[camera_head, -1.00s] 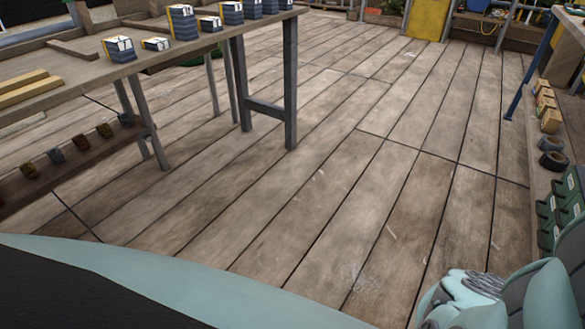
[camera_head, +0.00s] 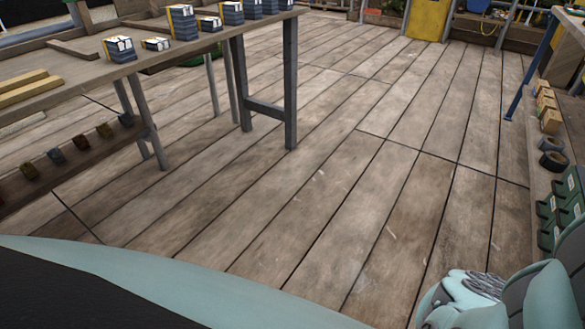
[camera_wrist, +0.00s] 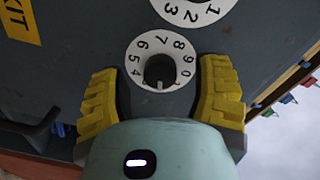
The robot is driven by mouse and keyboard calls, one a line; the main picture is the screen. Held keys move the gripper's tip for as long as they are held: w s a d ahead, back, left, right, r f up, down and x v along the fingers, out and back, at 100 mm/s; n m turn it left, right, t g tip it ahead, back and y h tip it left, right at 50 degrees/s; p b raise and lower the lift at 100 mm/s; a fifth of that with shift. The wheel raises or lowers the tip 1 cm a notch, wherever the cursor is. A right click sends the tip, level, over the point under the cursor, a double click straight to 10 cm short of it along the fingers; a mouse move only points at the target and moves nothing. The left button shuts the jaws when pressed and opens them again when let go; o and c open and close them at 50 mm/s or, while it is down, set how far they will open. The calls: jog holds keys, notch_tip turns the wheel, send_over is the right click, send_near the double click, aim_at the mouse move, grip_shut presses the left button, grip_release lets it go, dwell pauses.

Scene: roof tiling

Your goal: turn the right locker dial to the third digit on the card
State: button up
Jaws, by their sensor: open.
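In the wrist view, a dark round knob (camera_wrist: 160,70) sits at the centre of a white dial ring (camera_wrist: 134,58) with black digits, 4 through 9 and 0 showing. The ring's lower part is hidden. My gripper (camera_wrist: 160,80) is open, its yellow ribbed fingers to the left and right of this dial, with a gap to the knob on each side. A second white dial ring (camera_wrist: 194,15) with 1, 2 and 3 showing is cut off by the top edge. Both are on a dark grey panel (camera_wrist: 85,45). I cannot tell which is the right dial. No card shows.
A yellow KIT label (camera_wrist: 20,20) is on the panel at upper left. In the head view, a wooden table (camera_head: 75,70) with dark blue boxes stands at left, and a shelf (camera_head: 540,185) with tape rolls and green bins at right. The plank floor between is clear.

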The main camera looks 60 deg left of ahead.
jog(key=v, duration=1.2)
dwell(0.6)
